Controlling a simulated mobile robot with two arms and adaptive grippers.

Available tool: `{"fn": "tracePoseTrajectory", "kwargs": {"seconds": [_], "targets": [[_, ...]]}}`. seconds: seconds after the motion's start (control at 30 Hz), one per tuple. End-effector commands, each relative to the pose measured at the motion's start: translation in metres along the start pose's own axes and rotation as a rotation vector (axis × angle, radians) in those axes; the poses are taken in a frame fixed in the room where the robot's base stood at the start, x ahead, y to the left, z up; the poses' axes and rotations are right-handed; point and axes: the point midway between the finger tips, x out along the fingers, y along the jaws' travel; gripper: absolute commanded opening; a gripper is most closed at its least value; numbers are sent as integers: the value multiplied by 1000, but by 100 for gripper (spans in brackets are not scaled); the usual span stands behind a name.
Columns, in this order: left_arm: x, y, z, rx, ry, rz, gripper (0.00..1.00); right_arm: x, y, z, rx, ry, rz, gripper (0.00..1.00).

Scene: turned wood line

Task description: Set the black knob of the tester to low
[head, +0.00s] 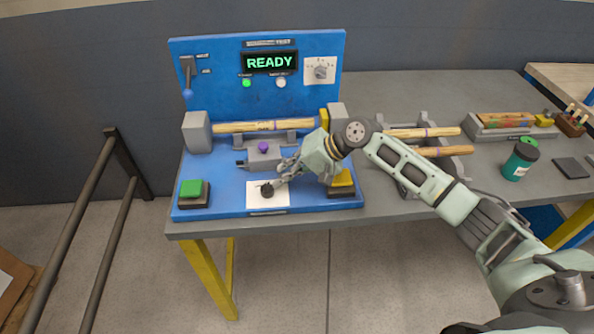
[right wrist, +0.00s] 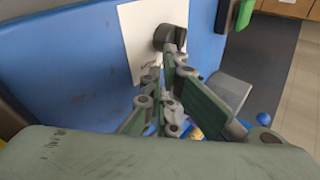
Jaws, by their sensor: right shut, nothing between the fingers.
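The blue tester (head: 225,75) stands on the bench, and its screen (head: 268,62) reads READY. The black knob (head: 267,190) sits on a white plate (head: 256,201) on the tester's flat base. Marks on the plate are too small to read. My right gripper (head: 281,178) is shut and empty, with its tips just beside the knob. In the right wrist view the fingertips (right wrist: 172,58) overlap the lower edge of the knob (right wrist: 171,37); I cannot tell whether they touch it. My left gripper is not in view.
A green button (head: 191,188) is left of the knob and a yellow one (head: 342,178) right. A wooden rod (head: 264,126) lies across the tester between grey blocks. Behind my right arm, more rods (head: 440,151) rest on a rack. A green jar (head: 521,160) stands farther right.

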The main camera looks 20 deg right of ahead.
Motion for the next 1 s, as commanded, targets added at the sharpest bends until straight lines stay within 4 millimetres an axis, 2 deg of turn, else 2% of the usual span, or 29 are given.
{"fn": "tracePoseTrajectory", "kwargs": {"seconds": [0.4, 0.63, 1.0], "targets": [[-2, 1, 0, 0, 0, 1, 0, 2, -2, 0, 1, 0, 0, 0], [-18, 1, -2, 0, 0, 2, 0, 11, -17, -5, 2, -1, -3, 0], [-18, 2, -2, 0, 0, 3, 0, 16, -13, -6, 0, 0, 2, 0]]}}
